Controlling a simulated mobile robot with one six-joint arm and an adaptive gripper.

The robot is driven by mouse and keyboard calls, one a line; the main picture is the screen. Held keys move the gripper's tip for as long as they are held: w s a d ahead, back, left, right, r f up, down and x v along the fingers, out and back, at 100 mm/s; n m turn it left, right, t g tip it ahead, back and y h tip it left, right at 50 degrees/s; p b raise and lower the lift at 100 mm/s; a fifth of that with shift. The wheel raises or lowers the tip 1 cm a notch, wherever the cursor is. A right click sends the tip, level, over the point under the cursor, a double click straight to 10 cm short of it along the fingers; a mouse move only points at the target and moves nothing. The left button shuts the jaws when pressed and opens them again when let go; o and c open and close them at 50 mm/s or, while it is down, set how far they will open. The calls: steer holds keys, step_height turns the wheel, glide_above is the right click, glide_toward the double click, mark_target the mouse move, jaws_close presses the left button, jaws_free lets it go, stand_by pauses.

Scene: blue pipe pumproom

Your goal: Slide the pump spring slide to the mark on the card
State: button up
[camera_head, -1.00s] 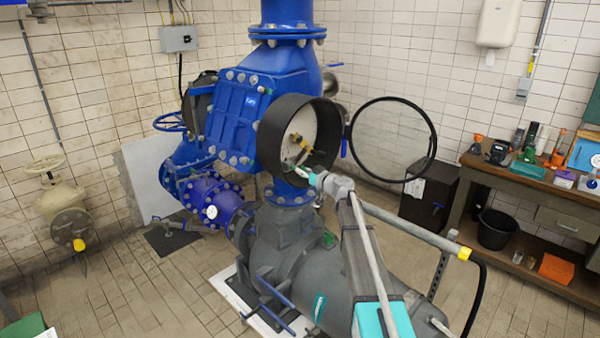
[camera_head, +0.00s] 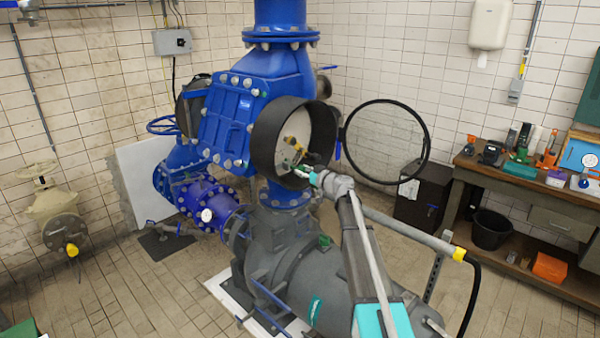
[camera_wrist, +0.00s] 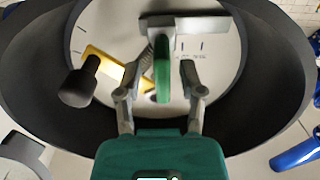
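A round black housing (camera_head: 262,140) with a pale dial face (camera_wrist: 97,22) stands open on the blue pipework. In the wrist view, a grey crossbar (camera_wrist: 205,24) lies across the face, and a green upright piece (camera_wrist: 162,75), likely the spring slide's handle, hangs below it. My gripper (camera_wrist: 167,68) is open, with a finger on each side of the green piece. The left finger is close to it; a gap shows on the right. Dark tick marks (camera_wrist: 200,46) show on the face right of the green piece. Their lettering is too small to read.
A yellow lever with a black knob (camera_wrist: 78,88) sits left of my fingers, inside the housing. The housing's dark wall (camera_wrist: 275,90) surrounds the gripper closely. The round glass cover (camera_head: 387,142) stands swung open on the right. A workbench (camera_head: 520,190) is farther right.

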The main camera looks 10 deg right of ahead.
steer(key=shift+s, duration=0.1)
steer(key=v, duration=1.2)
steer(key=shift+a, duration=0.1)
stand_by(0.4)
steer(key=s+a+f+m+g+h, duration=0.1)
steer(key=s+a+f+g, duration=0.4)
steer(key=s+a+f, duration=0.3)
steer(key=s+a+f+g+h, duration=0.2)
steer(key=s+a+f+g, duration=0.25)
steer(key=s, duration=0.55)
steer(key=s+d+f+m+g+h+b, duration=0.1)
steer(key=s+f+m+g+h, duration=0.1)
steer(key=s, duration=0.7)
steer(key=s+f+m+g+h, duration=0.3)
steer(key=s+f+m+h, duration=0.1)
steer(key=s, duration=0.6)
steer(key=shift+d+f+h+b, duration=0.35)
steer(key=shift+f+h, duration=0.45)
steer(key=shift+f, duration=0.1)
